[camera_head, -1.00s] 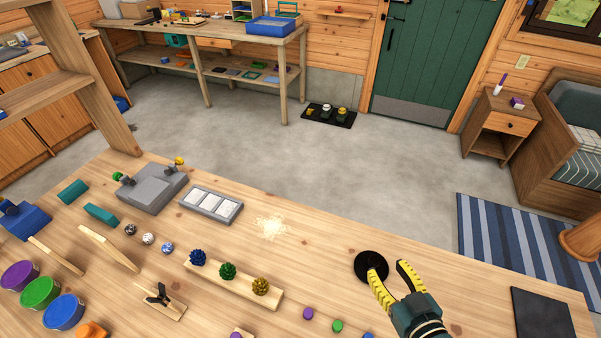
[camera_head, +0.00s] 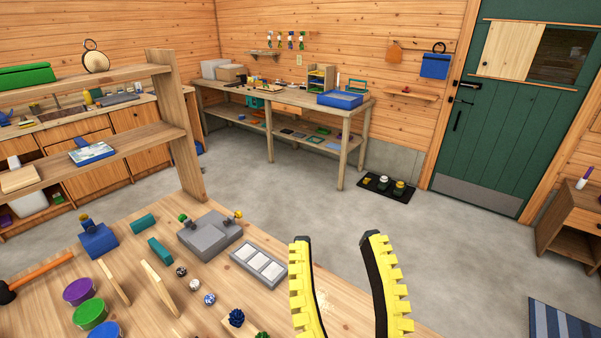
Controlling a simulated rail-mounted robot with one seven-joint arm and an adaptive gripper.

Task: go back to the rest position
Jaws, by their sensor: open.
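My gripper (camera_head: 343,290) shows at the bottom, right of the middle, with its two yellow ridged fingers pointing up. The fingers are wide apart and nothing is between them. It appears above the right part of the wooden table (camera_head: 225,318), close to the camera. My wrist is below the picture's edge. The fingers partly hide the pale patch on the table top.
A grey block device (camera_head: 210,235), a white three-panel tray (camera_head: 259,265), small balls (camera_head: 195,284) and coloured tubs (camera_head: 91,313) are on the table. A wooden shelf (camera_head: 180,125) rises at its left. Grey floor lies open behind, up to a workbench (camera_head: 290,108) and green door (camera_head: 510,120).

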